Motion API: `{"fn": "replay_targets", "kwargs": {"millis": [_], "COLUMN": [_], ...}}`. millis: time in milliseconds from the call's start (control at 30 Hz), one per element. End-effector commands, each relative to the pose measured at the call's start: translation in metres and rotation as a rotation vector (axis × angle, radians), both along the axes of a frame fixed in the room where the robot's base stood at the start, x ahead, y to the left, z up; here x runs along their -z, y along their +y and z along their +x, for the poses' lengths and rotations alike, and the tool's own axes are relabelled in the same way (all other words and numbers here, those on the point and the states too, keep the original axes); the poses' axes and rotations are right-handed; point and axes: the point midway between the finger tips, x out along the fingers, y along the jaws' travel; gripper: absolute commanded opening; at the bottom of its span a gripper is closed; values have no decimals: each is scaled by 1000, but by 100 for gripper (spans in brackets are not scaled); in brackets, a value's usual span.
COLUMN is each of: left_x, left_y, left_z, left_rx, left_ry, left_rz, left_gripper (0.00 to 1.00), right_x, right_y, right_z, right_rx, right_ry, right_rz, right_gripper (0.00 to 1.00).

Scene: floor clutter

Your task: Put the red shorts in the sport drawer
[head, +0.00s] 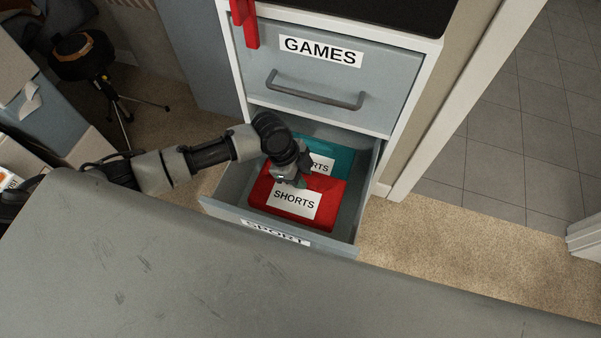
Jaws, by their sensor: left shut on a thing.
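The sport drawer (276,233) is pulled open below the games drawer, its front label partly cut off by a grey surface. The red shorts (325,207), a flat red piece with a white SHORTS label, are inside the drawer's walls. Teal shorts (343,160) with a similar label lie behind them in the drawer. My left gripper (292,181) reaches in from the left over the drawer and is shut on the red shorts near their upper left part. Its fingertips are partly hidden. My right gripper is not in view.
The closed games drawer (330,78) sits above, with a grey bar handle. A red object (246,25) hangs at the cabinet's top edge. A grey surface (200,280) fills the foreground. A black tripod (120,110) and boxes stand at left. Carpet and tiled floor at right are clear.

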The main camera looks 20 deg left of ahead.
Motion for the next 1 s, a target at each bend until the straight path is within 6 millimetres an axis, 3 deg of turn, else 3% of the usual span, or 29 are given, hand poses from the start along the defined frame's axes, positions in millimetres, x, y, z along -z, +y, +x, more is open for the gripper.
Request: {"fn": "replay_targets", "kwargs": {"millis": [133, 167, 367, 733, 1000], "left_x": [-1, -1, -1, -9, -56], "left_y": [0, 0, 0, 4, 24], "left_z": [0, 0, 0, 1, 1], "left_rx": [0, 0, 0, -1, 0], "left_ry": [0, 0, -1, -2, -4], "left_rz": [-1, -1, -1, 0, 1], "left_gripper": [0, 27, 55, 55, 55], "right_x": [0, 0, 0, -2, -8], "right_y": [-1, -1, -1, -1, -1], "right_z": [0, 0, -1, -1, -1], "right_rx": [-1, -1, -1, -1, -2], "right_ry": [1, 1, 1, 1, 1], "right_rz": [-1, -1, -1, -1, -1], "right_gripper": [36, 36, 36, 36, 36]}}
